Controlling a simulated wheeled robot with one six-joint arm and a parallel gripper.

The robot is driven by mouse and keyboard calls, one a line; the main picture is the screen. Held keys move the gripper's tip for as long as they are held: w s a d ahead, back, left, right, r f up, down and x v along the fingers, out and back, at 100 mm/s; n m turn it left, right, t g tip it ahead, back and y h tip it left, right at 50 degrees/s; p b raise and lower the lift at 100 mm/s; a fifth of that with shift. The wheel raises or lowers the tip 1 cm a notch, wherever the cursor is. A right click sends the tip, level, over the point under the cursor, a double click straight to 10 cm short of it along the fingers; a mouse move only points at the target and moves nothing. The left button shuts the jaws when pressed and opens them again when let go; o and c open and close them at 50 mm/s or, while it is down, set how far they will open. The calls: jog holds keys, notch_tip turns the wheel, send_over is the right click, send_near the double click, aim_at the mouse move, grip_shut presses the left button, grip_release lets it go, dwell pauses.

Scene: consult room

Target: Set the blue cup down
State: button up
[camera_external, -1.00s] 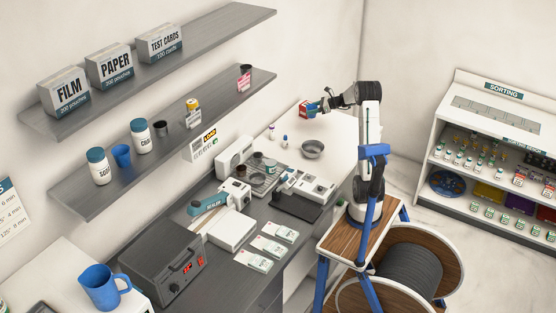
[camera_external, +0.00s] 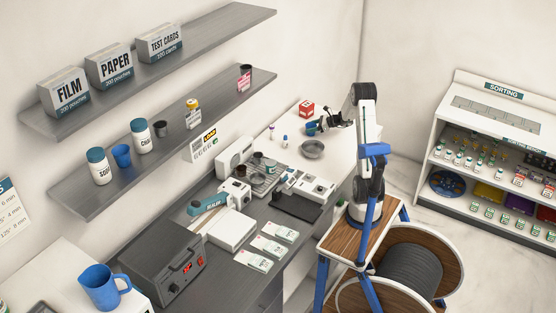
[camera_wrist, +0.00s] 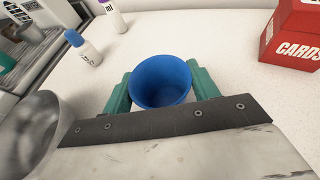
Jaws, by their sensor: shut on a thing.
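The blue cup (camera_wrist: 160,82) is upright between the green fingers of my gripper (camera_wrist: 161,90) in the wrist view, its open rim facing the camera. My gripper is shut on it. In the external view the blue cup (camera_external: 311,128) is small at the end of my gripper (camera_external: 318,126), low over the white counter (camera_external: 338,150). I cannot tell whether its base touches the counter. The cup's lower part is hidden in the wrist view.
A red cards box (camera_wrist: 292,38) stands beyond the cup to the right. A grey metal bowl (camera_wrist: 28,128) is close on the left. A blue-capped bottle (camera_wrist: 84,48) and a purple-capped vial (camera_wrist: 114,16) stand at the upper left. White counter between cup and box is bare.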

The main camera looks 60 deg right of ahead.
jog(key=o, duration=0.9)
jog(key=shift+f, duration=0.15)
jog(key=shift+o, duration=0.2)
